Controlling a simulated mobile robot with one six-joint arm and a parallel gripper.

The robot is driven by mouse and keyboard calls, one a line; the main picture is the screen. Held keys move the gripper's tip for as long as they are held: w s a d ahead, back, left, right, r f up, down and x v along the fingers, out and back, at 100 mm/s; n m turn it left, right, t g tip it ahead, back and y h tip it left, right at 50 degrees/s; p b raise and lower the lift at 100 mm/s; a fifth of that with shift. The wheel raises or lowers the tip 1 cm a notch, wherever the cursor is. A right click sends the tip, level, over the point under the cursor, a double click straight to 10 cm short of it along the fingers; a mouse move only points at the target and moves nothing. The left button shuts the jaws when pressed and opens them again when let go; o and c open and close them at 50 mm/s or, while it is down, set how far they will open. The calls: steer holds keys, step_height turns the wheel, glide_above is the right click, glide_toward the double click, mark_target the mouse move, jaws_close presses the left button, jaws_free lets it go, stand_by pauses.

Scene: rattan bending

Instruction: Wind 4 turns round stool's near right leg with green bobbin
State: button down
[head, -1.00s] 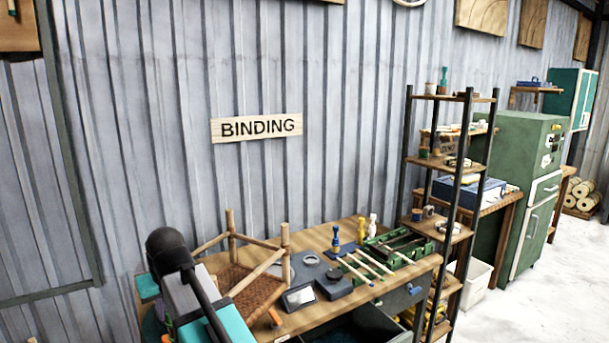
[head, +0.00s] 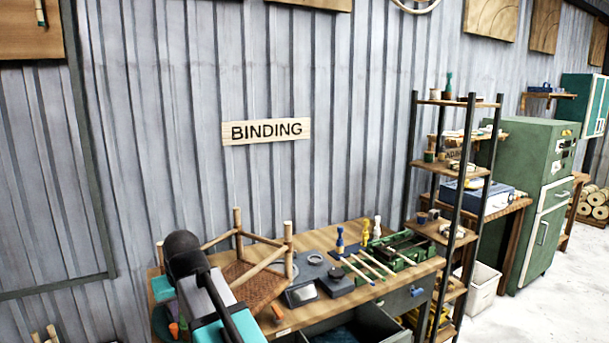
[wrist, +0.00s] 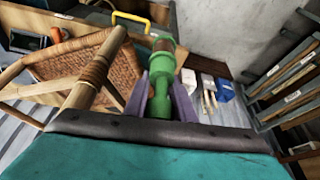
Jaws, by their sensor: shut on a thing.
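The green bobbin (wrist: 161,82) is held between the purple fingers of my gripper (wrist: 160,92) in the wrist view. Brown strand shows near its upper end. The stool's leg (wrist: 78,100) slants just left of the bobbin, with a gap between them. The stool's woven seat (wrist: 85,62) is behind the leg. In the head view the stool (head: 264,262) is on the bench, with legs pointing up. My arm hides the gripper and bobbin there.
A tall shelf (head: 460,200) stands right of the bench. Open floor (head: 520,310) lies farther right.

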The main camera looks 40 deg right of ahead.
steer(key=shift+s, duration=0.6)
steer(key=shift+s+f, duration=0.15)
steer(key=shift+f, duration=0.45)
steer(key=shift+s+f, duration=0.4)
steer(key=shift+s, duration=0.1)
steer(key=shift+s+f, duration=0.9)
steer(key=shift+f, duration=0.25)
steer(key=shift+s+f, duration=0.85)
steer(key=shift+f, duration=0.3)
steer(key=shift+s, duration=0.1)
